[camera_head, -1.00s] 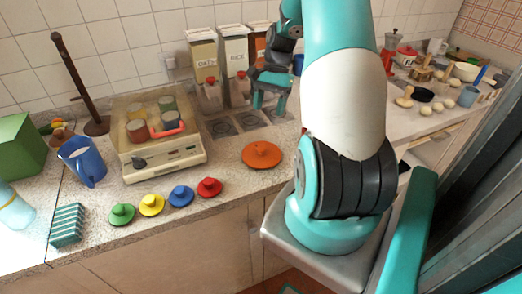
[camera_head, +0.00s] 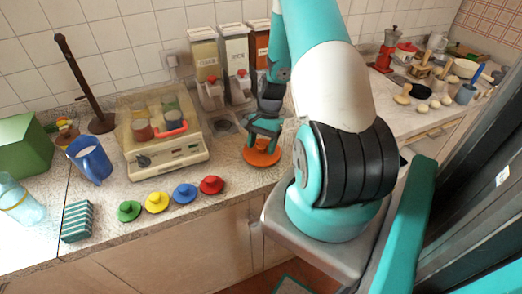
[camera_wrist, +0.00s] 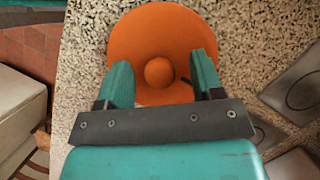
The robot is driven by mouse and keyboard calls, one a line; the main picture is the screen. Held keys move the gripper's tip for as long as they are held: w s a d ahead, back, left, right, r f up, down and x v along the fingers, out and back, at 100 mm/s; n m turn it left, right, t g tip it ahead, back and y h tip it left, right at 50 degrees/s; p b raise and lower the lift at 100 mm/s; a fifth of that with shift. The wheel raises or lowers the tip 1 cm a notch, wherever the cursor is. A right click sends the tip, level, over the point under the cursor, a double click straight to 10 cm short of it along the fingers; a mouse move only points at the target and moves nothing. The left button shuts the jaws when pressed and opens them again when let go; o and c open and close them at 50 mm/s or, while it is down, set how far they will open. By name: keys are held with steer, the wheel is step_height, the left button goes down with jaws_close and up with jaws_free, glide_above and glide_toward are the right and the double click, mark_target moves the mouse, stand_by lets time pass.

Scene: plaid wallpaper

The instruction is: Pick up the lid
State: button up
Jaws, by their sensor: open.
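The orange lid (camera_head: 262,157) lies flat on the speckled counter, with a round knob in its middle. In the wrist view the orange lid (camera_wrist: 150,30) fills the upper middle, and its knob sits between my two fingers. My gripper (camera_head: 262,143) is open and directly over the lid. In the wrist view my gripper (camera_wrist: 161,72) has one teal finger on each side of the knob, with a gap to each. Whether the fingertips touch the lid's top is hard to tell. Smaller green (camera_head: 129,211), yellow (camera_head: 157,202), blue (camera_head: 185,193) and red (camera_head: 211,185) lids stand in a row left of it.
A cream appliance (camera_head: 165,150) with jars on top stands behind the small lids. Dispensers (camera_head: 236,65) stand by the tiled wall. A blue mug (camera_head: 90,160) and a striped block (camera_head: 77,221) are at left. The counter's front edge is close to the orange lid.

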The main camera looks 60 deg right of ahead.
steer(key=c, duration=1)
